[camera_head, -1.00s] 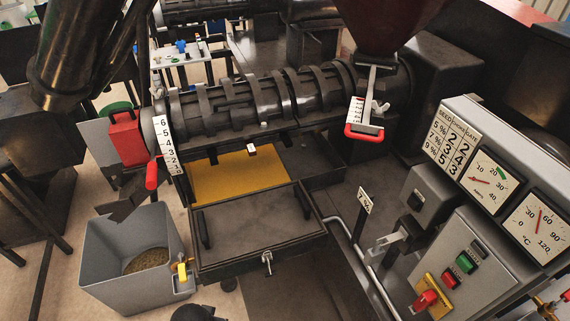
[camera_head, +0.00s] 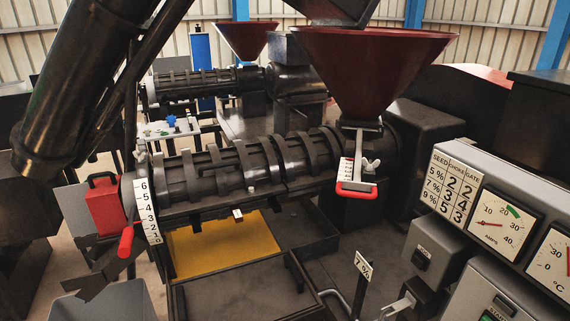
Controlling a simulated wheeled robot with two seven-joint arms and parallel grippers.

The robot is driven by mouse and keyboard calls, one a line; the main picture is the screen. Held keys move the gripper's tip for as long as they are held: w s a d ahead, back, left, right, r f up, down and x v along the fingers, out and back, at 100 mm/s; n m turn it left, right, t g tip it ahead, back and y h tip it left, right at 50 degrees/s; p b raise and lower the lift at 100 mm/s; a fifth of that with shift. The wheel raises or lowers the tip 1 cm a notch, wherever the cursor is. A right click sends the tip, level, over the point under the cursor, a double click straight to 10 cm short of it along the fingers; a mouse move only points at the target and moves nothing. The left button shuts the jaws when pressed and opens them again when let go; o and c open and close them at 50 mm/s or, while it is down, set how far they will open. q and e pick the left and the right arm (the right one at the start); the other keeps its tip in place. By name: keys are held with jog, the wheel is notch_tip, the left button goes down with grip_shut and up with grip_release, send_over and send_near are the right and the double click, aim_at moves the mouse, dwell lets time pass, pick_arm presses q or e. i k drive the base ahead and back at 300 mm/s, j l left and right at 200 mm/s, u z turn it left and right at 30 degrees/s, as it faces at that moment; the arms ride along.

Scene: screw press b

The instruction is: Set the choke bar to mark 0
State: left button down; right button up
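The choke bar's red handle (camera_head: 126,241) hangs at the left end of the press barrel (camera_head: 235,172). It is just left of the white choke scale (camera_head: 148,212), which is numbered from 6 at the top down towards 0. The handle is beside the lower numbers, around 3 to 2. The exact mark is too small to read. Neither of my grippers shows in the head view, and nothing is seen touching the handle.
A red can (camera_head: 104,207) stands just left of the scale. A dark slanted tube (camera_head: 85,90) fills the upper left. A grey bin (camera_head: 105,303) is below the handle. A red hopper (camera_head: 370,70), a red-handled gate (camera_head: 357,190) and a gauge panel (camera_head: 490,222) are to the right.

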aim_at(128, 195)
jog(key=k+j, duration=0.15)
jog(key=j, duration=0.6)
jog(key=k+j+u, duration=0.15)
jog(key=j, duration=1.35)
jog(key=k+u, duration=0.05)
